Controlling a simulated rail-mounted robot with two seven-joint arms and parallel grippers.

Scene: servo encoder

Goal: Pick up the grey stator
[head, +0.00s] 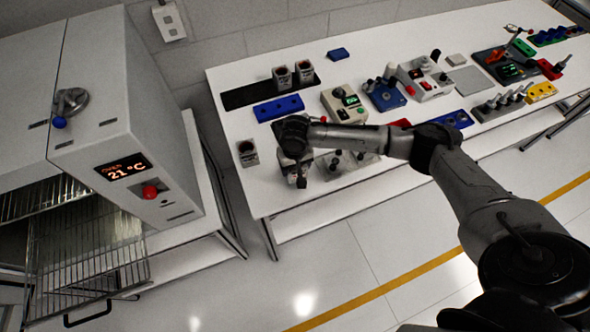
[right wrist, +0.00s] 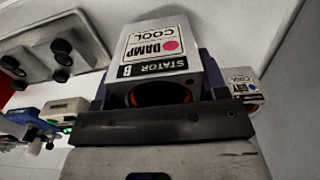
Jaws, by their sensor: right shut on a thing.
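My right gripper (head: 298,176) is over the near left part of the white table, pointing down. In the right wrist view the right gripper (right wrist: 160,112) is shut on the grey stator (right wrist: 157,45). Its label reads "STATOR B", "COOL" and "DAMP" with a pink dot, and a dark opening with an orange ring faces the camera. In the head view the gripper mostly hides the stator, and I cannot tell whether it touches the table. My left gripper is not in view.
A grey knobbed fixture (head: 347,163) is close on the right.

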